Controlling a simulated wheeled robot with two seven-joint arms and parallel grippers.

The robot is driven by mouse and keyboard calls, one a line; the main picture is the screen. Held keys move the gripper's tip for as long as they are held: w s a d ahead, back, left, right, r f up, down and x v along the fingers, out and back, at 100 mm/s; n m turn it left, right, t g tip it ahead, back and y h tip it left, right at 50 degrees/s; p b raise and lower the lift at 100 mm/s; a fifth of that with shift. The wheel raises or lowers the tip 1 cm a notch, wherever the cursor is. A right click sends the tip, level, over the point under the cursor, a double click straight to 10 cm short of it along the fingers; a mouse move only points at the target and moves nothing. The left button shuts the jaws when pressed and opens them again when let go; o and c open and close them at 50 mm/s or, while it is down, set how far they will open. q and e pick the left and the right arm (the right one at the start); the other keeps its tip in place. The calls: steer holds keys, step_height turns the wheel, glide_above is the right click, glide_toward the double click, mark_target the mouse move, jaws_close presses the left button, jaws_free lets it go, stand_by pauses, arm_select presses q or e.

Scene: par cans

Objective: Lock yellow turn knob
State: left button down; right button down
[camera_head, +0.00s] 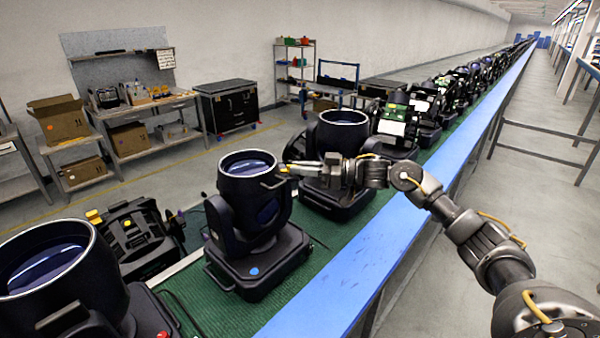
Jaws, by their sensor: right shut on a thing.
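A black par can (245,205) with a round lens on top stands on its base on the green belt, near the middle of the view. My right arm reaches in from the right. My right gripper (282,174) is shut at the right side of this can's head, near the top of its yoke. A small bit of yellow, the yellow turn knob (285,168), shows at the fingertips. The fingers hide most of the knob, so its turn cannot be told. My left gripper is not in view.
Another par can (342,145) stands close behind my right gripper. A large par can (50,275) fills the lower left, with an opened unit (135,235) beside it. A blue rail (385,250) edges the green belt (200,300). More units line the belt far back.

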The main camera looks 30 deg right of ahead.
steer(key=n+g+y+b, duration=0.1)
steer(key=n+g+b, duration=0.1)
steer(key=g, duration=0.1)
steer(key=w+n+g+y+b, duration=0.1)
steer(key=n+g+b, duration=0.1)
steer(key=g, duration=0.1)
steer(key=n+g+y+b, duration=0.1)
steer(key=n+g+b, duration=0.1)
steer(key=g, duration=0.1)
steer(key=shift+w+d+f+n+y+b, duration=0.1)
steer(key=shift+w+d+n+y+b, duration=0.1)
steer(key=shift+n+y+b, duration=0.2)
steer(key=shift+n+g, duration=0.3)
steer(key=shift+g, duration=0.4)
steer(key=c, duration=1.6)
jaws_free()
steer(key=shift+a+f, duration=0.1)
steer(key=shift+c, duration=0.2)
steer(key=shift+o, duration=0.7)
steer(key=shift+a, duration=0.1)
